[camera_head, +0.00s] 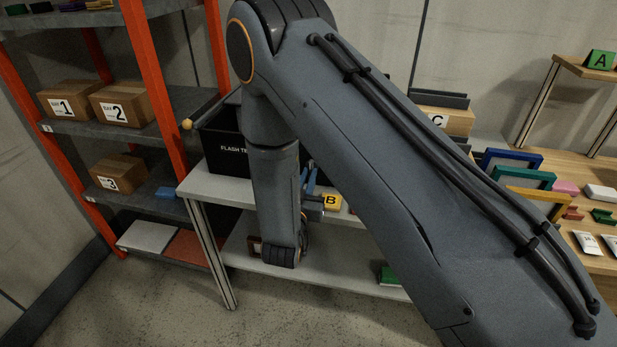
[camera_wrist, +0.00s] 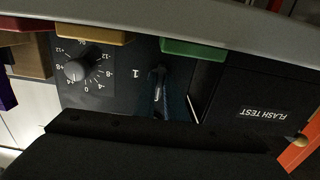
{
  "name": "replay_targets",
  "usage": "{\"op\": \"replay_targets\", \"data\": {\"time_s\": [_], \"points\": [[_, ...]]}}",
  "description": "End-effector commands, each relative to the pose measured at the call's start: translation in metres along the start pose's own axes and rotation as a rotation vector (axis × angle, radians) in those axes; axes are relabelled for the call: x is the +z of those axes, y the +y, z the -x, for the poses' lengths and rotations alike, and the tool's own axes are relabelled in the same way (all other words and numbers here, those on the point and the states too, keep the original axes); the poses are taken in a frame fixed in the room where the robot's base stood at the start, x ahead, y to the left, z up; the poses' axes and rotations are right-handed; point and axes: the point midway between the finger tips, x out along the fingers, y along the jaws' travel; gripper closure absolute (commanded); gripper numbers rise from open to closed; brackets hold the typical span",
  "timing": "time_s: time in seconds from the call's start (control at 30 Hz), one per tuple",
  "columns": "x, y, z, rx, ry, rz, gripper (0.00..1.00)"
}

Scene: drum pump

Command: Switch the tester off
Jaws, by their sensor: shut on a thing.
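The tester is a black box (camera_head: 225,152) marked FLASH TEST on the pale bench, partly hidden by my arm. In the wrist view its lettered dark side (camera_wrist: 250,100) appears upside down. Next to it is a dark panel with a round dial (camera_wrist: 77,69) numbered from minus to plus 12, and a mark "1" beside a switch (camera_wrist: 158,73). My gripper (camera_wrist: 160,90) is at this switch, its dark fingers shut on what seems to be the switch lever. The lever is mostly hidden and dim, so its position cannot be told. In the head view my arm covers the contact.
A yellow B block (camera_head: 332,202) stands on the bench right of my wrist. Orange-framed shelving (camera_head: 150,60) with numbered cartons (camera_head: 122,103) stands left. A wooden table (camera_head: 590,262) with coloured frames and small items is at the right. Floor is clear in front.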

Motion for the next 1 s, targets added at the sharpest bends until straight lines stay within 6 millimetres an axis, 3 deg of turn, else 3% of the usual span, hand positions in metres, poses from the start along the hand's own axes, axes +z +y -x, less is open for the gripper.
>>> {"op": "replay_targets", "data": {"time_s": [0.1, 0.13, 0.23, 0.57, 1.0], "points": [[0.001, 0.001, 0.000, 0.001, -0.001, 0.002, 1.00], [0.001, 0.001, 0.000, 0.001, -0.001, 0.002, 0.85], [0.000, 0.001, 0.000, 0.001, -0.001, 0.001, 0.71], [0.001, 0.000, 0.003, 0.000, -0.001, 0.000, 0.71], [0.002, -0.001, 0.066, -0.003, -0.002, 0.002, 0.71]]}}
